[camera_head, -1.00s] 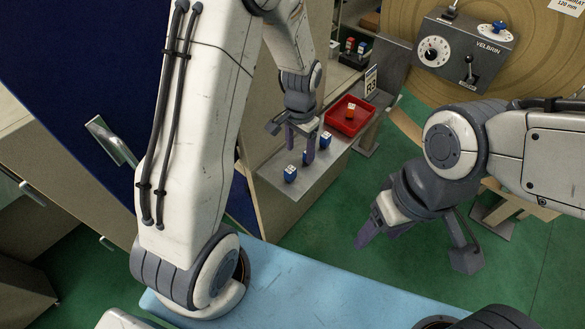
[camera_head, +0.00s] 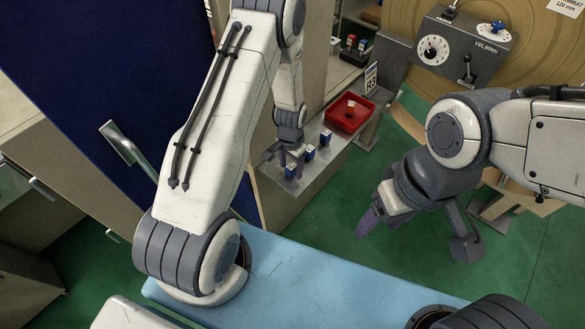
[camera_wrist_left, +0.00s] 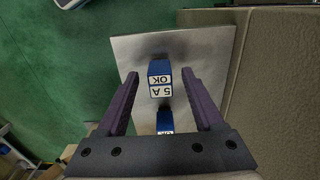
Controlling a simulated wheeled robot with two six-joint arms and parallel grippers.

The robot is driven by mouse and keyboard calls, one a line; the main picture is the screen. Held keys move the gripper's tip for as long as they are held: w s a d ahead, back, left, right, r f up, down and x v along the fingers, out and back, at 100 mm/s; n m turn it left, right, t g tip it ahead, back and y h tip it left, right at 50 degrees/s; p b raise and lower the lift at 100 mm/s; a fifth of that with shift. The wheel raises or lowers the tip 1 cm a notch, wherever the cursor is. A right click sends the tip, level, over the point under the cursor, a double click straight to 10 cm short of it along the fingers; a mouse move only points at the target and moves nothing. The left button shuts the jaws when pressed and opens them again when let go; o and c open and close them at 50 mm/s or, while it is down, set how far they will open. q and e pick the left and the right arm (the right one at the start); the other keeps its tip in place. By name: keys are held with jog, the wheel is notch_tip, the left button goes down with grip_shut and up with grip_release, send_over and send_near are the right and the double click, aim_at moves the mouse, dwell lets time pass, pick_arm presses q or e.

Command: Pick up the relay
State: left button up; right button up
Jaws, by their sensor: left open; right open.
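Three blue relays with white label faces stand in a row on a grey metal shelf (camera_head: 272,172): a near one (camera_head: 290,171), a middle one (camera_head: 309,153) and a far one (camera_head: 325,137). My left gripper (camera_head: 291,161) is open at the near end of the row. In the left wrist view, a blue relay labelled "5 A OK" (camera_wrist_left: 160,86) lies between the open purple fingers, with gaps on both sides. A second blue relay (camera_wrist_left: 165,121) is partly hidden by the gripper's body. My right gripper (camera_head: 412,232) is open and empty, above the green floor.
A red tray (camera_head: 332,119) holding a small relay-like piece stands at the shelf's far end, by an "R5" sign (camera_head: 371,78). A grey control box (camera_head: 463,48) and large wooden reel stand behind. A light blue surface (camera_head: 300,275) lies in front.

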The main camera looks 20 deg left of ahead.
aim_at(292, 167)
pick_arm(q)
jog(key=shift+f, duration=0.35)
grip_shut()
jog(key=shift+r, duration=0.2)
jog(key=shift+r+b, duration=0.45)
jog(key=shift+r, duration=0.2)
notch_tip(292, 167, up, 3)
jog(key=shift+s+d+f+b, duration=0.1)
jog(key=shift+d+f+b, duration=0.1)
jog(key=shift+b, duration=0.4)
jog(key=s+d+r+b, duration=0.3)
jog(key=s+d+r, duration=0.3)
jog(key=s+d, duration=0.15)
jog(key=w+a+f+n, duration=0.1)
jog(key=a, duration=0.1)
jog(key=w+a+f+n, duration=0.1)
jog(key=a+f, duration=0.1)
jog(key=a, duration=0.1)
jog(key=w+a+f+n, duration=0.1)
jog(key=a+f+n, duration=0.1)
jog(key=shift+a+f, duration=0.15)
jog(key=shift+a, duration=0.15)
